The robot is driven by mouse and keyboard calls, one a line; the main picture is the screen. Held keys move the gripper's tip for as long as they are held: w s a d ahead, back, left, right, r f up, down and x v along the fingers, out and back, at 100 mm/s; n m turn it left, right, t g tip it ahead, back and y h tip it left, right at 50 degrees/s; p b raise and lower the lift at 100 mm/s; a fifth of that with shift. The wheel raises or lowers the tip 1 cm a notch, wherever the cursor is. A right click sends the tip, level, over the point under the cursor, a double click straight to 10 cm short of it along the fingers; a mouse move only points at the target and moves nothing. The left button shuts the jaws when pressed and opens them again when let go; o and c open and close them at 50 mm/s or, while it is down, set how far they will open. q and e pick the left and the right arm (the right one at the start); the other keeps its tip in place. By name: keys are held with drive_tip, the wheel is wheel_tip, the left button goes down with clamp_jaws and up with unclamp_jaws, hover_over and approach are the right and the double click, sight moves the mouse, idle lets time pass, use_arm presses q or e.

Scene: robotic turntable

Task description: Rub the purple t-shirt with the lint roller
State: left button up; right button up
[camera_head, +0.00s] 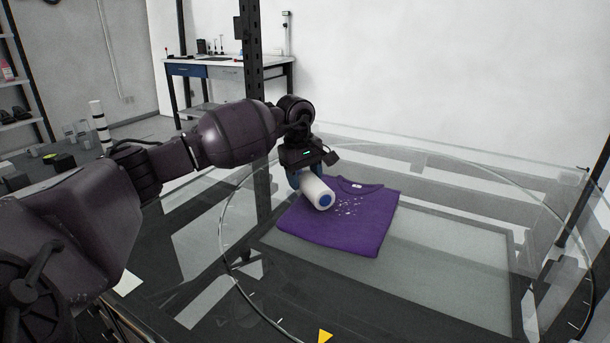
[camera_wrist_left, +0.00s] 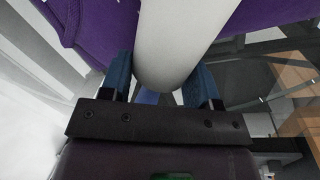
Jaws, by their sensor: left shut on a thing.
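The purple t-shirt (camera_head: 362,225) lies folded on the glass turntable (camera_head: 440,265), with small white bits of lint near its middle and its collar at the far side. The lint roller (camera_head: 316,190) is a white cylinder with a blue end, over the left part of the shirt. My left gripper (camera_head: 303,178) is shut on the lint roller. In the left wrist view the white roller (camera_wrist_left: 180,40) runs between the blue fingers of my left gripper (camera_wrist_left: 163,88), with the purple t-shirt (camera_wrist_left: 95,30) beyond it. I cannot tell whether the roller touches the cloth. My right gripper is not in view.
A dark upright post (camera_head: 253,80) stands behind my left arm. A workbench (camera_head: 228,68) stands against the back wall. A yellow triangular marker (camera_head: 325,336) sits at the turntable's near edge. The glass right of the shirt is clear.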

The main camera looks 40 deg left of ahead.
sight(319, 180)
use_arm(q)
drive_tip(key=shift+f, duration=0.2)
drive_tip(key=shift+d, duration=0.1)
drive_tip(key=shift+w+d+r, duration=0.1)
drive_tip(key=shift+w+d, duration=0.2)
drive_tip(key=shift+d, duration=0.55)
drive_tip(key=shift+w+d, duration=0.25)
drive_tip(key=shift+d, duration=0.55)
